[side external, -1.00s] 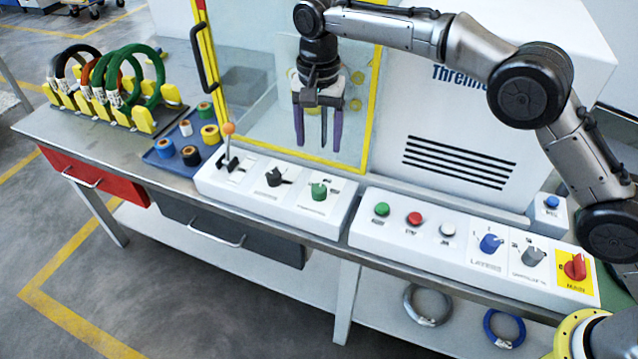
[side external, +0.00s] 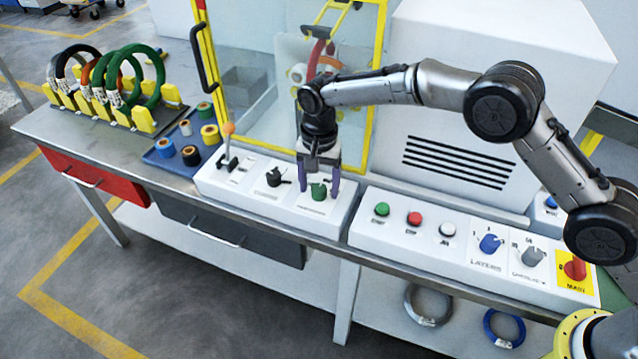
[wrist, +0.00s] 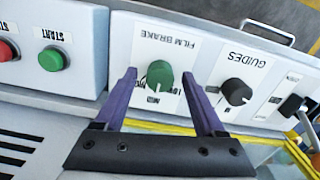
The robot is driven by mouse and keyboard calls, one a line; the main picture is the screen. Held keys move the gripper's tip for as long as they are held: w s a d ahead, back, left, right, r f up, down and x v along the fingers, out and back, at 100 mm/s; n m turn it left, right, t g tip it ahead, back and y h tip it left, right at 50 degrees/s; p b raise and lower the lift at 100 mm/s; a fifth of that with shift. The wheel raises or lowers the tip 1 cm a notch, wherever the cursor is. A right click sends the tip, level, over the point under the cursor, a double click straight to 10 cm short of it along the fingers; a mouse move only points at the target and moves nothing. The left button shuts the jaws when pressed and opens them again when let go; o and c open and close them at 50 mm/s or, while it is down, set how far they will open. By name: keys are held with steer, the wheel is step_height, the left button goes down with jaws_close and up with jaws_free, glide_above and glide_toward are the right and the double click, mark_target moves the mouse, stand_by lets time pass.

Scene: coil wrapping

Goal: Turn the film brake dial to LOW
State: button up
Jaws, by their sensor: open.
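The film brake dial is a green knob (side external: 319,191) on the white control box, and my gripper (side external: 319,188) is down around it in the side view. In the wrist view the green dial (wrist: 159,75) sits between my two purple fingers (wrist: 159,80), under the upside-down label FILM BRAKE (wrist: 168,37). The fingers are apart, one on each side of the dial, with a gap to it. The small position marks beside the dial are partly hidden, and I cannot tell which one it points to.
A black GUIDES knob (side external: 274,177) and a lever with an orange ball (side external: 228,130) stand left of the dial. Green (side external: 382,209) and red (side external: 414,218) buttons are on the box to the right. The yellow-framed clear door (side external: 375,100) stands behind my gripper.

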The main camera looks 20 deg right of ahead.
jaws_close()
stand_by(0.3)
steer(key=shift+n, duration=0.3)
steer(key=n, duration=1.1)
steer(key=shift+r, duration=0.1)
steer(key=shift+n, duration=0.3)
stand_by(0.4)
jaws_free()
